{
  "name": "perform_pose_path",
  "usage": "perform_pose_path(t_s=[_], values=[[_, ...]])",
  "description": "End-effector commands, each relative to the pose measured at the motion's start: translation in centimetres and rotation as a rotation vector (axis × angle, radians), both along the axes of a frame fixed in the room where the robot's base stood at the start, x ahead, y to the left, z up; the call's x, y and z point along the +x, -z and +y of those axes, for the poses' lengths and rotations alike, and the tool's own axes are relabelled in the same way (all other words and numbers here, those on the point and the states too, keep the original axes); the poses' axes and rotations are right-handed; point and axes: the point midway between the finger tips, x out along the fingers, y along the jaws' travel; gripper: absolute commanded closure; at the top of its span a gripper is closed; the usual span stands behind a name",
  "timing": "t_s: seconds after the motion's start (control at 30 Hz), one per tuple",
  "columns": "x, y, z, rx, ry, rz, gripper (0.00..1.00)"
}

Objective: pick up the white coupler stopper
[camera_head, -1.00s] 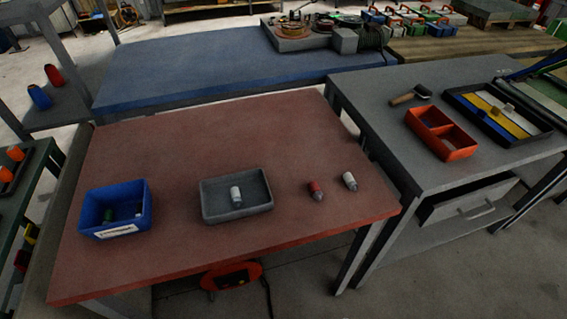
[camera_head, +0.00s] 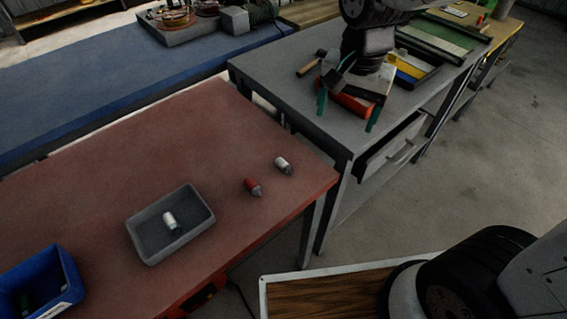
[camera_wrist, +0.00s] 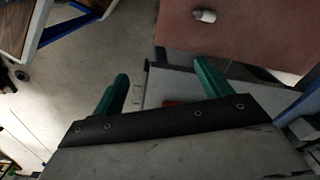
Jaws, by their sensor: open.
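One white coupler stopper (camera_head: 284,165) with a grey tip lies on the red-brown table (camera_head: 175,140), near its right edge. Another white stopper (camera_head: 170,219) lies inside the grey tray (camera_head: 143,250). A red stopper (camera_head: 253,187) lies just left of the first white one. My gripper (camera_head: 347,112) is open and empty, its green fingers apart above the grey bench, right of the table. In the wrist view, my gripper (camera_wrist: 162,72) shows at the bottom, and a white stopper (camera_wrist: 205,15) lies on the table at the top.
A blue bin (camera_head: 65,262) stands at the table's left. The grey bench (camera_head: 290,85) holds an orange-red divided box (camera_head: 352,104), partly hidden by my gripper, and a brush-like tool (camera_head: 310,65). A gap separates table and bench. The table behind the stoppers is clear.

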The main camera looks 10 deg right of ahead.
Motion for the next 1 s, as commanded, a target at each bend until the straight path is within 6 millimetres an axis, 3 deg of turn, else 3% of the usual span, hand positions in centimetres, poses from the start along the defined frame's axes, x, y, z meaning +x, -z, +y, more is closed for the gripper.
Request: perform_pose_path(t_s=[0.03, 0.2, 0.4, 0.83, 1.0], values=[[1.2, 1.8, 1.8, -0.002, 0.05, 0.02, 0.23], [4.1, 7.0, 6.8, -0.001, 0.247, 0.041, 0.23], [5.3, 11.0, 10.2, -0.003, 0.39, 0.05, 0.23], [5.5, 15.7, 10.8, -0.004, 0.433, 0.053, 0.23], [5.4, 18.4, 10.6, -0.005, 0.432, 0.055, 0.23]])
